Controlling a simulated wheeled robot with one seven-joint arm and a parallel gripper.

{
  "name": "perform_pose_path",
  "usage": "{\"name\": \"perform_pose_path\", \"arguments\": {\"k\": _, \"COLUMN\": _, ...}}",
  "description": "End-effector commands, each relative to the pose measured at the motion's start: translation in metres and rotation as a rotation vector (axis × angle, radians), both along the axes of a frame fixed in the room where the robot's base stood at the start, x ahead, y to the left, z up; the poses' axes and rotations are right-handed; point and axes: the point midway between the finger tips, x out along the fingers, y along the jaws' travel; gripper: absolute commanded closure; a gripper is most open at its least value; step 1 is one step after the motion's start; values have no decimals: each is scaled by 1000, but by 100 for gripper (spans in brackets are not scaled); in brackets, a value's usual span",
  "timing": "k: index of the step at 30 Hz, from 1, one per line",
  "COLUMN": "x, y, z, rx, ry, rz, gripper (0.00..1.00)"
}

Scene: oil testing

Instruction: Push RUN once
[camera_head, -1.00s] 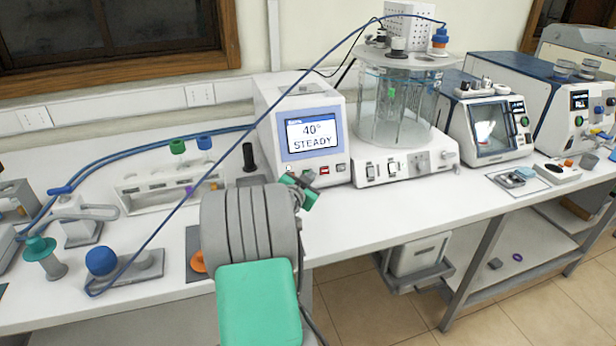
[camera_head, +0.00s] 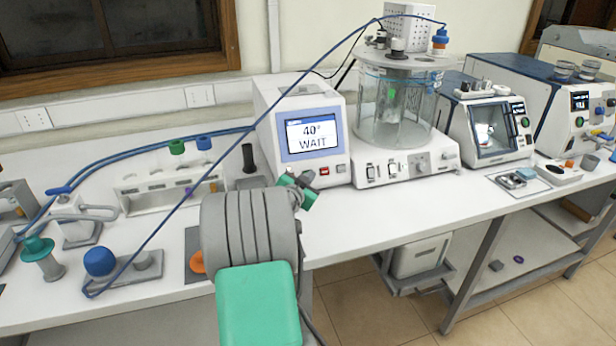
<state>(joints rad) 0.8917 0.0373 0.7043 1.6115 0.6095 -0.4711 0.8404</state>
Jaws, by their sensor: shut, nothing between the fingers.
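The white control unit (camera_head: 303,125) stands at the back of the bench, left of the glass bath. Its screen (camera_head: 312,134) reads "40° WAIT". Below the screen are a small red button (camera_head: 325,170) and a pale one (camera_head: 341,168); their labels are too small to read, so I cannot tell which is RUN. My gripper (camera_head: 305,185), with green and dark parts, is just in front of the unit's lower front edge, left of the red button. It is shut and empty. My arm hides part of the bench, and contact with the unit cannot be told.
A glass bath (camera_head: 395,108) on a white base stands right of the unit. Further right are two blue-topped instruments (camera_head: 490,120). A white rack (camera_head: 165,190) and a blue-capped fitting (camera_head: 100,262) stand left. A blue hose crosses above the bench.

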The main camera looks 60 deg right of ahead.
Motion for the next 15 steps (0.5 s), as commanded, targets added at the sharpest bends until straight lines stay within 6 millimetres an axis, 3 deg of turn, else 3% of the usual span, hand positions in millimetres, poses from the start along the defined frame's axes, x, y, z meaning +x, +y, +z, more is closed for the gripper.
{"name": "perform_pose_path", "arguments": {"k": 15, "x": -2, "y": 2, "z": 0, "rx": 1, "ry": 0, "rz": 0, "gripper": 100}}
